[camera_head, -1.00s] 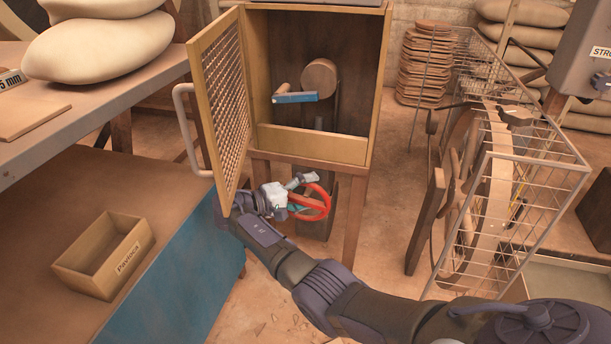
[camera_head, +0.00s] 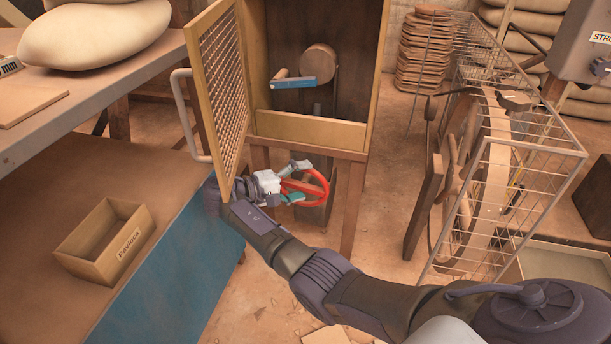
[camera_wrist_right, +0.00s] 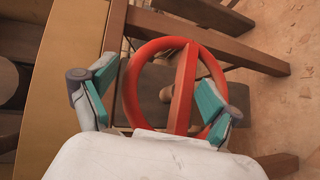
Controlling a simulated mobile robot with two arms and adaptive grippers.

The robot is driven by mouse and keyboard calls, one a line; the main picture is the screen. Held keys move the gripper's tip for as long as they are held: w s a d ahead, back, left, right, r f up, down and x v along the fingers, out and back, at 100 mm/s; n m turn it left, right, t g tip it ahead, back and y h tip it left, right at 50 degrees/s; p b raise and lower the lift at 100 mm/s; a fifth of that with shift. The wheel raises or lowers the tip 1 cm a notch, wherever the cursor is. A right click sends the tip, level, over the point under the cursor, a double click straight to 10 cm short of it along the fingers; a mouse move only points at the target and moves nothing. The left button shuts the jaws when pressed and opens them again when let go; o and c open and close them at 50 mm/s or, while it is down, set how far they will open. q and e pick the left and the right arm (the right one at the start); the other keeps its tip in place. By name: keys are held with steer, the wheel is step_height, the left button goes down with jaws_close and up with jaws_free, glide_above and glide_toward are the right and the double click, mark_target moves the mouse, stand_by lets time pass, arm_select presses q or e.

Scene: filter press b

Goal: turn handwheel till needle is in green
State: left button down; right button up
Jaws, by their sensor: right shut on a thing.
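The red handwheel (camera_head: 321,190) sits low beneath the wooden cabinet, between its legs. In the right wrist view the wheel (camera_wrist_right: 184,88) shows a ring with a straight bar across it. My right gripper (camera_head: 292,182) is at the wheel's left side. The exact contact is hard to see. No gauge needle or green zone can be made out. My left gripper is not in view.
The cabinet's mesh door (camera_head: 218,85) stands open just left of and above my right gripper. A blue-sided bench with a small labelled box (camera_head: 105,243) is at the left. A wire cage (camera_head: 535,155) around a large wheel stands at the right.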

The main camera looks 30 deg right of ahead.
steer(key=shift+w+a+r, duration=0.15)
steer(key=shift+a+r, duration=0.15)
steer(key=shift+r, duration=0.3)
steer(key=shift+w+a+r, duration=0.15)
steer(key=shift+a+r, duration=0.1)
steer(key=shift+r, duration=0.3)
steer(key=shift+s+a+r, duration=0.1)
steer(key=shift+a+r, duration=0.1)
steer(key=shift+a, duration=0.25)
steer(key=shift+s+a+r, duration=0.1)
steer(key=shift+a+r, duration=0.1)
steer(key=shift+a, duration=0.2)
steer(key=c, duration=0.3)
steer(key=shift+a+f+b+v, duration=0.1)
steer(key=shift+f+b+v, duration=0.3)
steer(key=shift+v, duration=1.5)
steer(key=shift+a+f+b+v, duration=0.1)
steer(key=shift+f+b+v, duration=0.25)
steer(key=shift+v, duration=1.5)
steer(key=shift+f+b+v, duration=0.25)
steer(key=shift+b+v, duration=0.3)
steer(key=shift+v, duration=1.35)
steer(key=shift+c, duration=0.2)
